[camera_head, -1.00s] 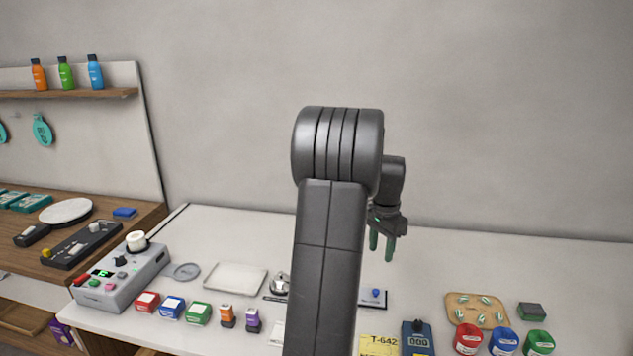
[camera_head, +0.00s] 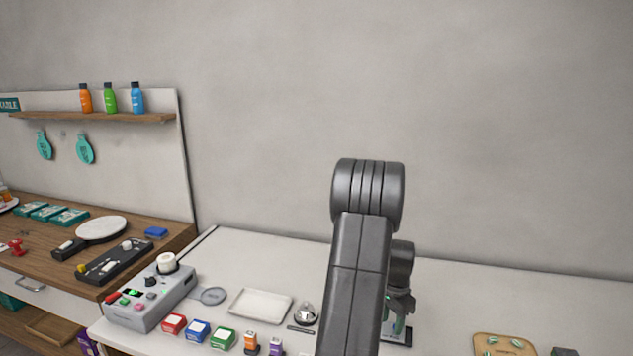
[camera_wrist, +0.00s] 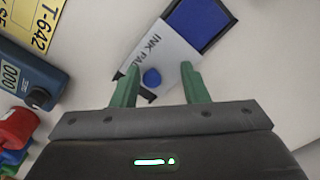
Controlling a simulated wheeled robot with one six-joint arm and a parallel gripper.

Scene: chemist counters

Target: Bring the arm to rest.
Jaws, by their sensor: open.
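My gripper (camera_head: 398,322) hangs low over the white counter, partly hidden behind my own arm in the head view. Its green fingers point down. In the wrist view my gripper (camera_wrist: 158,72) is open, with two green fingers spread apart and nothing held between them. An ink pad (camera_wrist: 200,24) with a blue face and a grey panel marked with its name lies beyond the fingertips.
A white tray (camera_head: 260,305), a silver bell (camera_head: 305,314) and small coloured boxes (camera_head: 198,330) stand left of my arm. A grey control box (camera_head: 150,300) is farther left. A blue meter (camera_wrist: 30,80) and yellow card (camera_wrist: 25,22) lie beside my gripper. The wall above is bare.

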